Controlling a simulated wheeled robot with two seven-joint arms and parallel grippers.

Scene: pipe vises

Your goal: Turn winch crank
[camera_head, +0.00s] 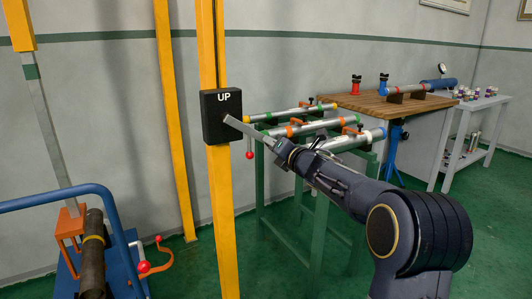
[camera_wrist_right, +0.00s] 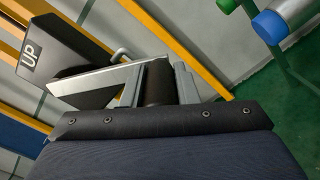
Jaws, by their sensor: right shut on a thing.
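The winch is a black box marked UP (camera_head: 222,115) on a yellow post; the box also shows at the left of the right wrist view (camera_wrist_right: 48,55). Its flat grey crank arm (camera_head: 248,130) slants down and right from the box toward my right gripper (camera_head: 284,151). In the right wrist view the crank arm (camera_wrist_right: 95,82) ends at a dark cylindrical handle (camera_wrist_right: 158,84). My right gripper's fingers (camera_wrist_right: 158,88) stand on both sides of this handle, shut on it. My left gripper is not in view.
A green rack (camera_head: 262,185) with several metal pipes stands behind my right arm. A wooden workbench (camera_head: 375,103) and a grey shelf cart (camera_head: 480,104) are farther right. A blue tubular rail (camera_head: 60,198) and a dark pipe (camera_head: 93,255) are at lower left.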

